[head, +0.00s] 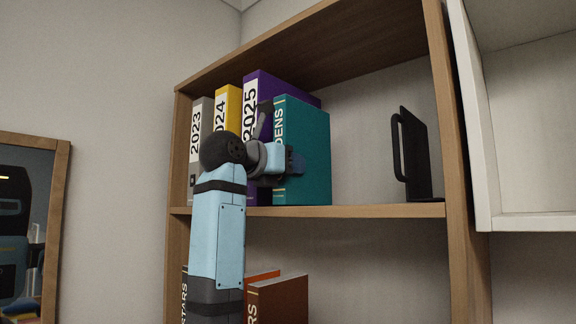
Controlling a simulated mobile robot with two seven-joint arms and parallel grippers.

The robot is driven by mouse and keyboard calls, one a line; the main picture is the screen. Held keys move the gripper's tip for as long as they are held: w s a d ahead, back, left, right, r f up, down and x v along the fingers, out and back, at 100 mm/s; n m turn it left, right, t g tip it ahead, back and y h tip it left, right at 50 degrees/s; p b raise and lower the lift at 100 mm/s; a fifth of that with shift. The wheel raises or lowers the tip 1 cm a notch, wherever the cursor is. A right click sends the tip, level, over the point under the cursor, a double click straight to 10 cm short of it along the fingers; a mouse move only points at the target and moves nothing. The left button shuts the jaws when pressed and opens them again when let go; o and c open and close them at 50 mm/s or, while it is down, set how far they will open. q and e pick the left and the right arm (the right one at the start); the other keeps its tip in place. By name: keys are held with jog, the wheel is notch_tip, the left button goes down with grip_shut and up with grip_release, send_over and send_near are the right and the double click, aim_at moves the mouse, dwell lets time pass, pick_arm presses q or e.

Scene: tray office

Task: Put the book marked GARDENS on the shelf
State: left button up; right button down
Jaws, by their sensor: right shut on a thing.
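The teal book (309,150) stands upright on the upper shelf (380,210), just right of the purple binder marked 2025. Its spine shows the letters "DENS"; my arm hides the rest. The left gripper is not in view.
Binders marked 2023 (197,150), a yellow one (229,105) and purple 2025 (252,95) stand left of the book. A black bookend (419,155) stands at the right, with free shelf between. Orange-brown books (285,302) stand below. A white cabinet (530,222) is at right.

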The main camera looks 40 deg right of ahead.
jog(key=c, duration=0.7)
grip_release()
jog(key=shift+f, duration=0.15)
jog(key=shift+c, duration=0.2)
jog(key=shift+o, duration=0.3)
jog(key=shift+r, duration=0.25)
jog(key=shift+a+f, duration=0.1)
jog(key=shift+a, duration=0.2)
jog(key=s+a+b, duration=0.1)
jog(key=a+b, duration=0.1)
jog(key=a, duration=0.9)
jog(key=shift+a, duration=0.2)
